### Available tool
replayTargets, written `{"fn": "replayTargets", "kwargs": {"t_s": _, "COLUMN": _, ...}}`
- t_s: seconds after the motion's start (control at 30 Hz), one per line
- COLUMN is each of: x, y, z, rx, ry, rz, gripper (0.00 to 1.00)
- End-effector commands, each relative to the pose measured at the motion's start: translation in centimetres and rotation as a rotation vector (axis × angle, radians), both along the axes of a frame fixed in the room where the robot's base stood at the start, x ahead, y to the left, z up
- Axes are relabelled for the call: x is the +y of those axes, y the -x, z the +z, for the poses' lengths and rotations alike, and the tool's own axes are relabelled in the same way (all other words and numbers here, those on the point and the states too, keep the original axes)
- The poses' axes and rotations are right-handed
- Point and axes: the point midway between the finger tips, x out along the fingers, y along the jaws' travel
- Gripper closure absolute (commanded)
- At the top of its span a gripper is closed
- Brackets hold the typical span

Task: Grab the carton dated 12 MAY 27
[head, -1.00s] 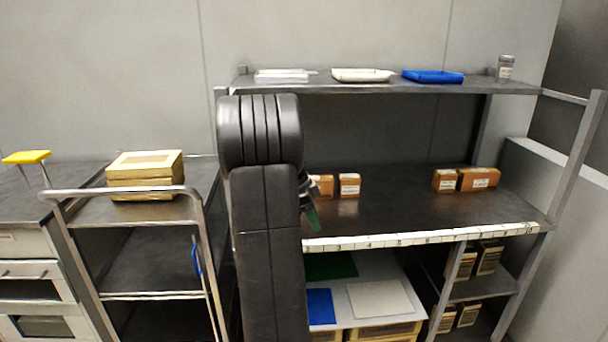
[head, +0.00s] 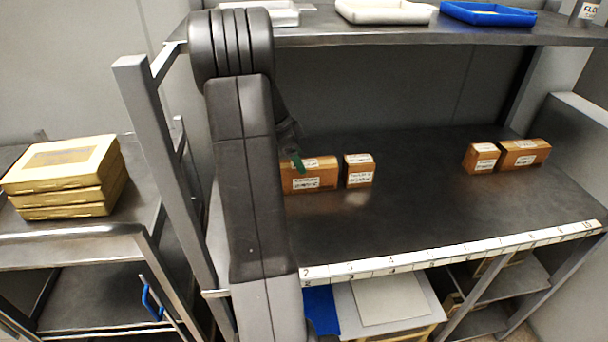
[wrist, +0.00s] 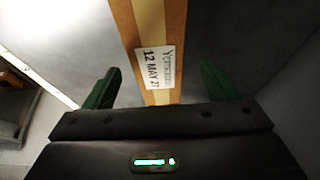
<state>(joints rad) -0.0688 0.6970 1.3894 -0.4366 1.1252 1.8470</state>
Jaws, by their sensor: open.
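A brown carton with a tan tape strip (wrist: 150,22) shows in the wrist view, its white label (wrist: 157,67) reading 12 MAY 27 under a mostly illegible line. My gripper (wrist: 159,86) is open, with one green finger to each side of the carton and gaps between. In the head view, one green fingertip of my gripper (head: 297,162) overlaps the left long carton (head: 315,172); my arm hides the rest. A small carton (head: 359,171) stands just right of it. A small carton (head: 481,158) and a longer carton (head: 524,154) stand farther right. Their head-view labels are too small to read.
The cartons stand on a dark shelf (head: 420,205) with a numbered strip (head: 450,253) on its front edge. An upper shelf (head: 400,33) holds white trays and a blue tray (head: 488,13). A post (head: 165,165) stands left. The shelf's middle is clear.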

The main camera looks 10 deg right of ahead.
Motion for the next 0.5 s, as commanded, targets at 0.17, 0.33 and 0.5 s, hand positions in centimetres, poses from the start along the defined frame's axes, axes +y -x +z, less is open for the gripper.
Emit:
{"fn": "replayTargets", "kwargs": {"t_s": 0.17, "x": -0.9, "y": 0.1, "z": -2.0, "rx": 0.001, "ry": 0.0, "rz": -0.003, "gripper": 0.2}}
{"fn": "replayTargets", "kwargs": {"t_s": 0.33, "x": -1.3, "y": 0.2, "z": -3.1, "rx": 0.002, "ry": 0.0, "rz": -0.001, "gripper": 0.2}}
{"fn": "replayTargets", "kwargs": {"t_s": 0.5, "x": -2.1, "y": 0.6, "z": -5.5, "rx": 0.005, "ry": 0.0, "rz": -0.002, "gripper": 0.2}}
